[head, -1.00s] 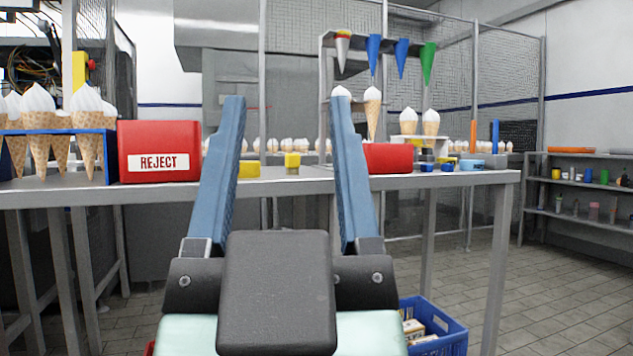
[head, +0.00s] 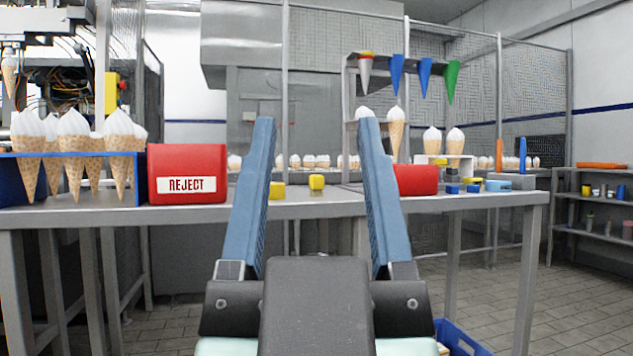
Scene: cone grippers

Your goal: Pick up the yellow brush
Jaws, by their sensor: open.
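No object is clearly recognisable as a yellow brush. A small yellow piece (head: 316,182) stands on the grey metal table (head: 310,205), between my fingers in the picture. A second yellow piece (head: 277,190) lies to its left, partly behind my left finger. Both are too small to tell whether either is the brush. My gripper (head: 315,122) is open and empty, its two long blue fingers pointing up and ahead. The fingers overlap the table in the picture; how far they are from it I cannot tell.
A red REJECT bin (head: 187,165) and a blue rack of cones (head: 140,178) stand left on the table. A red box (head: 416,180) and several small blue blocks are at right. A cone stand (head: 352,85) rises behind. A blue crate (head: 462,338) is below.

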